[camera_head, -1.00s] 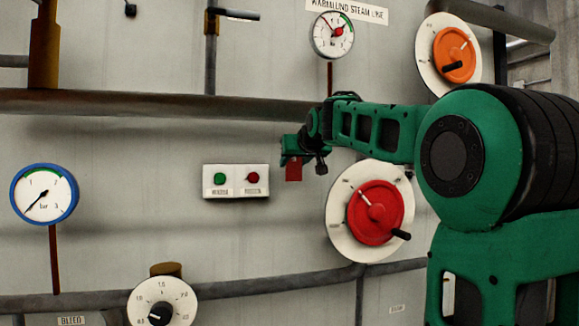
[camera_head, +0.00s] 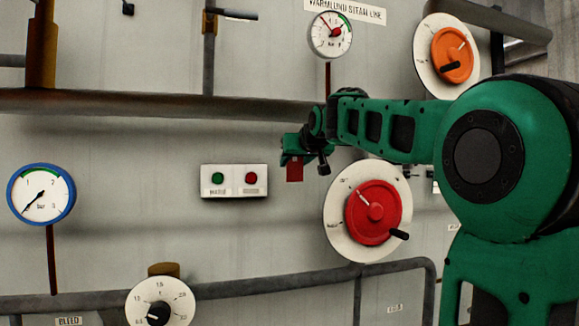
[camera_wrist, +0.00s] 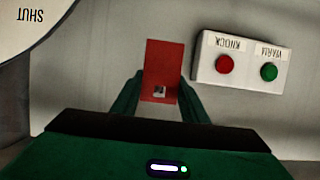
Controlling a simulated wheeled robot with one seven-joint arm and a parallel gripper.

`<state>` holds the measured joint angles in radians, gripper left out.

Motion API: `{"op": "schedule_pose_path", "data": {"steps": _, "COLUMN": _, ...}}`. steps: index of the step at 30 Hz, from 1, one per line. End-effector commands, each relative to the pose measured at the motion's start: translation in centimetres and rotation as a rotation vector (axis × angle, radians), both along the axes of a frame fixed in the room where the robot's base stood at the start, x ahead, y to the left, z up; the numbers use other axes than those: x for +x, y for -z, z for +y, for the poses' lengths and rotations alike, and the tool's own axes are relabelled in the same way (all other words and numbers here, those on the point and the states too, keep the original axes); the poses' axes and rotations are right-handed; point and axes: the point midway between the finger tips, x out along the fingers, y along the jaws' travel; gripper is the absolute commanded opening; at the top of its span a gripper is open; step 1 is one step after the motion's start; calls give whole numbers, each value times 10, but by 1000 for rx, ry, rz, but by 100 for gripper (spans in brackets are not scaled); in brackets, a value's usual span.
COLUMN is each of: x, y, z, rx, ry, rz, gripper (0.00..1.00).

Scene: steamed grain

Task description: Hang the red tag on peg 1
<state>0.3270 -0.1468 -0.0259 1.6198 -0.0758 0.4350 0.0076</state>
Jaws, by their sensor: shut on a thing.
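The red tag (camera_head: 294,170) hangs below my gripper (camera_head: 292,153) in the head view. In the wrist view the tag (camera_wrist: 162,68) is a flat red rectangle with a small pale mark or hole near its lower edge, between the two green fingers of my gripper (camera_wrist: 160,95), which are shut on it. The tag is held in front of the grey panel, above and left of the red handwheel and right of the button box. I cannot make out peg 1 in either view.
A white box with green and red buttons (camera_head: 234,196) is left of the gripper. A red handwheel (camera_head: 373,212) with a black handle is below right. A grey pipe (camera_head: 150,104) crosses above left. An orange handwheel (camera_head: 452,56) and gauge (camera_head: 330,36) are higher up.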

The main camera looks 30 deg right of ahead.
Motion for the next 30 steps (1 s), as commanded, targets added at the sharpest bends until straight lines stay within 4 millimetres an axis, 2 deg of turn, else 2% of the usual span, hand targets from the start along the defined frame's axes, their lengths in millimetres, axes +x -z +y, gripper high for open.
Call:
{"op": "schedule_pose_path", "data": {"steps": 18, "x": -39, "y": 0, "z": 12, "rx": 0, "ry": -1, "rz": 0, "gripper": 18}}
{"op": "schedule_pose_path", "data": {"steps": 30, "x": -41, "y": 0, "z": 12, "rx": 0, "ry": 0, "rz": 0, "gripper": 18}}
